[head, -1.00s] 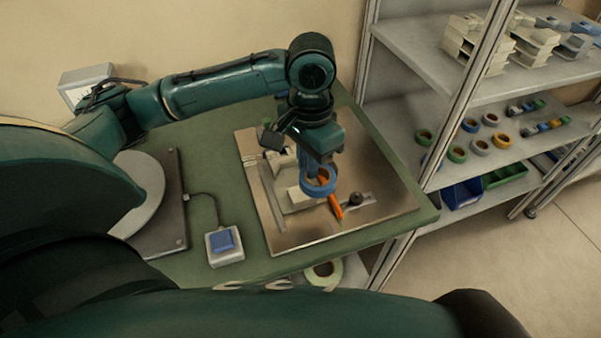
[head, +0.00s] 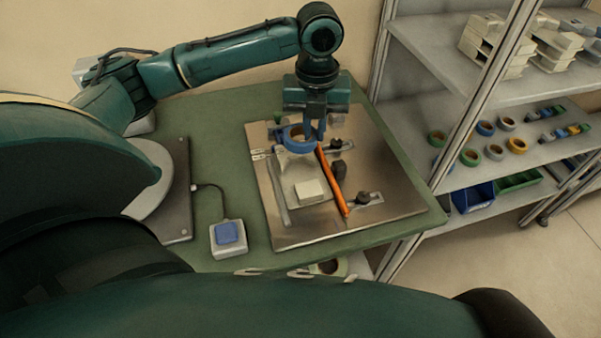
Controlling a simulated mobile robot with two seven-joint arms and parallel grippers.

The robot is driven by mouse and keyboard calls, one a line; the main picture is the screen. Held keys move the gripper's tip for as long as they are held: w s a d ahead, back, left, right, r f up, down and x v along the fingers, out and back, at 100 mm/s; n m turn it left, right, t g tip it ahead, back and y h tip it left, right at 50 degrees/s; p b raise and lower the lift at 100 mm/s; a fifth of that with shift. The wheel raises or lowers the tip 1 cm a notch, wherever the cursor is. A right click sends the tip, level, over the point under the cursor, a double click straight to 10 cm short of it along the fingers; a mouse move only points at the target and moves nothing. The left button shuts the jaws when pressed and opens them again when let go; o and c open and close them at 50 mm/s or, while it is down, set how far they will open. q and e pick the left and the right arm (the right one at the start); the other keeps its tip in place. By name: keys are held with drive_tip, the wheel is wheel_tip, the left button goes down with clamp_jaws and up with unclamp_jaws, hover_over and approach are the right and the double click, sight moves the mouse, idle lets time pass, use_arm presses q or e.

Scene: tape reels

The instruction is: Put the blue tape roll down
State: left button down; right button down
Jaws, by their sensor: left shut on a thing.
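My left gripper (head: 312,134) points down and is shut on the blue tape roll (head: 298,147), near the far part of the metal plate (head: 385,205). The roll hangs from the fingertips, mostly to their left. A pale piece shows just below it; I cannot tell whether the roll touches it or the plate. My right gripper is out of view.
An orange bar (head: 331,180) lies slantwise on the plate beside a pale block (head: 309,191) and dark knobs. A blue-topped switch box (head: 228,237) stands at the left. Shelves (head: 440,122) at the right hold several tape rolls and bins.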

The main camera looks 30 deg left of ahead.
sight(313, 133)
use_arm(q)
drive_tip(key=shift+f+m, duration=0.2)
drive_tip(key=shift+m, duration=0.1)
wheel_tip(313, 133, down, 4)
drive_tip(key=shift+a+r, duration=0.1)
wheel_tip(313, 133, down, 6)
drive_tip(key=shift+r, duration=0.25)
drive_tip(key=shift+f, duration=0.2)
drive_tip(key=shift+f, duration=0.1)
